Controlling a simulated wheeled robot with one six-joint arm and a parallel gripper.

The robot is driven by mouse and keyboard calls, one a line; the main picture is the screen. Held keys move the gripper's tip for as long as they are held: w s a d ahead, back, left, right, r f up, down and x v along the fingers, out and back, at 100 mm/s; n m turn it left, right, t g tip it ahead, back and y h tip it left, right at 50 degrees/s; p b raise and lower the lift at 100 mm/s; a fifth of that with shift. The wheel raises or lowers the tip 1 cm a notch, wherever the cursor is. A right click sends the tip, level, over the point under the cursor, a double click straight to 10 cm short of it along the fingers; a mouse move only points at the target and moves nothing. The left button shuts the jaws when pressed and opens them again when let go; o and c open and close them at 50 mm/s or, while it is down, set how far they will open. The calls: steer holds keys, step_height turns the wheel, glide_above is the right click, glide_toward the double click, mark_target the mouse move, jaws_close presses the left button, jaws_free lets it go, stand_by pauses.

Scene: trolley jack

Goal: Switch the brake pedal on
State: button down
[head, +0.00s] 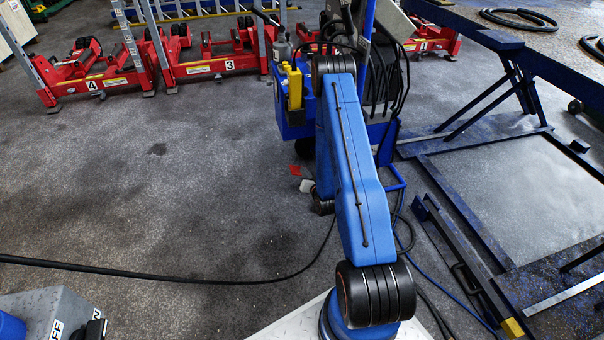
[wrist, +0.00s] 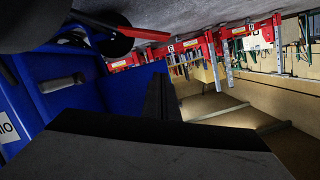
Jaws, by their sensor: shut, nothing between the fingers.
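A red lever (wrist: 112,24), which looks like the brake pedal, shows at the top of the wrist view beside a black caster wheel (wrist: 108,40). A small red piece (head: 301,170) also shows in the head view, low by the blue trolley (head: 292,125); it may be the same pedal. My gripper (wrist: 162,98) shows as dark fingers in the wrist view, shut and empty. It is apart from the red lever in the picture; the true gap is hard to judge. In the head view my blue arm hides most of my gripper and part of the trolley.
Red numbered jacks (head: 222,65) stand at the back. A blue lift frame (head: 465,210) lies at the right. A black cable (head: 150,277) crosses the floor, and hoses hang by the trolley. A grey switch box (head: 45,308) is at lower left. The left floor is otherwise open.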

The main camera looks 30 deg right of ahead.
glide_above(293, 174)
steer(key=d, duration=0.3)
steer(key=f, duration=0.2)
steer(key=shift+w+a+f, duration=0.1)
steer(key=shift+a+f, duration=0.1)
steer(key=shift+f, duration=0.35)
steer(key=shift+w+a+f, duration=0.1)
steer(key=shift+a+f, duration=0.1)
steer(key=shift+f, duration=0.35)
steer(key=shift+a+f, duration=0.25)
steer(key=shift+f, duration=0.4)
steer(key=shift+a, duration=0.1)
steer(key=shift+w+a+f+n+h, duration=0.1)
steer(key=shift+a+f+n+h, duration=0.1)
steer(key=shift+a+f+n, duration=0.25)
steer(key=shift+w+a+f+n+h, duration=0.1)
steer(key=shift+a+f+n+h, duration=0.1)
steer(key=shift+f+n, duration=0.4)
steer(key=shift+a+f+n+g+h, duration=0.15)
steer(key=shift+f+n+h, duration=0.1)
steer(key=shift+f+n, duration=0.4)
steer(key=shift+a+f+n+g+h, duration=0.15)
steer(key=shift+f+n+h, duration=0.2)
steer(key=shift+f, duration=0.45)
